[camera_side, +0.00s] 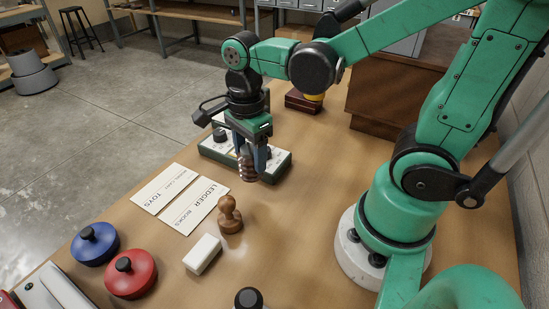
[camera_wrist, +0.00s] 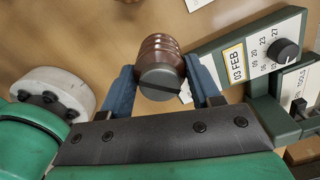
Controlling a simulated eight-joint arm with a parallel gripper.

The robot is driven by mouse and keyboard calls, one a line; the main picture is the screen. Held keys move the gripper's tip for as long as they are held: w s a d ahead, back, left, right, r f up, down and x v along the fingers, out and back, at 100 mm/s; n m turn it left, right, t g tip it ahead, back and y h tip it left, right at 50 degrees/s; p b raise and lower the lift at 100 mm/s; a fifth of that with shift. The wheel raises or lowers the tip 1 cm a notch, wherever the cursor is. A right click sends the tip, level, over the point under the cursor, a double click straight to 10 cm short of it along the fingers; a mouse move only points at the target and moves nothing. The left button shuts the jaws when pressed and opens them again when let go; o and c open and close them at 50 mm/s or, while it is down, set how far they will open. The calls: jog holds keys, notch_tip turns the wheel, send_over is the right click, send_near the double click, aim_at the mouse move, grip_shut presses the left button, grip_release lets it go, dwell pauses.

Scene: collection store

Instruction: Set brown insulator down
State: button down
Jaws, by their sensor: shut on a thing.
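The brown insulator (camera_side: 246,165) is a ribbed brown piece held between the fingers of my gripper (camera_side: 252,158), in front of the green date device. In the wrist view the ribbed insulator (camera_wrist: 161,52) sits between the two blue fingers of my gripper (camera_wrist: 165,90), with a grey slotted end facing the camera. My gripper is shut on it. In the side view it hangs roughly upright; whether its lower end touches the table I cannot tell.
A green date device (camera_side: 274,168) stands right behind the gripper, its dial also in the wrist view (camera_wrist: 286,51). TOYS (camera_side: 163,188) and LEDGER BOOKS (camera_side: 194,207) cards, a wooden stamp (camera_side: 230,214), a white block (camera_side: 202,254), and blue (camera_side: 95,244) and red (camera_side: 131,273) lidded pots lie nearer.

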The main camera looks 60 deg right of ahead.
aim_at(252, 177)
jog(key=shift+f, duration=2.95)
jog(key=shift+f, duration=0.15)
jog(key=shift+c, duration=0.9)
grip_release()
